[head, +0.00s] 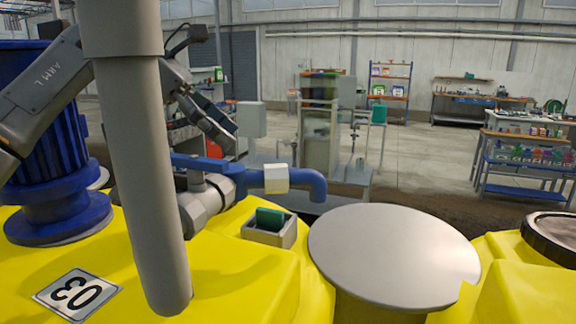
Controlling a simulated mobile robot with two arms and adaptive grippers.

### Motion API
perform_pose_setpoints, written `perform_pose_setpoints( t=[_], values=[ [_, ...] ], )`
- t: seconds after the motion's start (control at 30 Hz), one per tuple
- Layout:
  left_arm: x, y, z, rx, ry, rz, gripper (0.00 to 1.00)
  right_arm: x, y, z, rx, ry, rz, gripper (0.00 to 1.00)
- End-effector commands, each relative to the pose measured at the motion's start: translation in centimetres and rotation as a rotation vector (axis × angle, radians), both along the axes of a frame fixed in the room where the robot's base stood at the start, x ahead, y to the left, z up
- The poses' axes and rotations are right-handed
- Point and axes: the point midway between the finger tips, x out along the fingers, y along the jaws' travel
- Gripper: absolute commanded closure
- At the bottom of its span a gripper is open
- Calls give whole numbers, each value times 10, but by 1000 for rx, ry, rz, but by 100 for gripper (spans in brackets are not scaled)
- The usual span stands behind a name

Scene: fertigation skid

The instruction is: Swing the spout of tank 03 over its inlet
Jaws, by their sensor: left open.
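The yellow tank 03 (225,275) fills the foreground, with its "03" plate (78,294) at the lower left. The blue spout (250,178) runs right from a grey pipe fitting (207,205), carries a cream block (276,179), and ends in a down-turned elbow (318,186). A grey square box (287,238), which looks like the inlet, sits on the tank with a green piece (269,219) in it. In the picture the elbow is right of and above this box. My right gripper is out of view.
A thick grey upright pipe (145,180) stands close in front. A blue ribbed motor (50,160) is at the left. A round grey lid (390,255) lies right of the box. Shelves and workbenches (525,155) stand far behind.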

Motion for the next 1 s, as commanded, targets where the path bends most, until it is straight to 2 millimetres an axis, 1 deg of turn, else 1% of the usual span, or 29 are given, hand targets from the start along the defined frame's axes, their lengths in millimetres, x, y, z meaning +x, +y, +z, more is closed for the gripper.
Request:
perform_pose_setpoints(
  t=[0.03,0.1,0.23,0.37,0.5,0.6,0.7,1.0],
  values=[
    [0,-7,-8,2,2,-4,32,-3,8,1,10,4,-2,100],
    [1,-18,-17,2,3,-3,32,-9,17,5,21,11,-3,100],
    [2,-39,-36,0,4,-4,32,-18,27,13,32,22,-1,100],
    [4,-58,-54,-1,4,-3,32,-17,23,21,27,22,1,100],
    [5,-73,-69,-2,3,-1,32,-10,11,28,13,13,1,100],
    [6,-79,-76,-4,1,0,32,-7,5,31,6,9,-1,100],
    [6,-83,-81,-4,1,0,32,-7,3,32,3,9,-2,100],
    [6,-85,-83,-5,0,1,32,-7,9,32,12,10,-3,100]
  ],
)
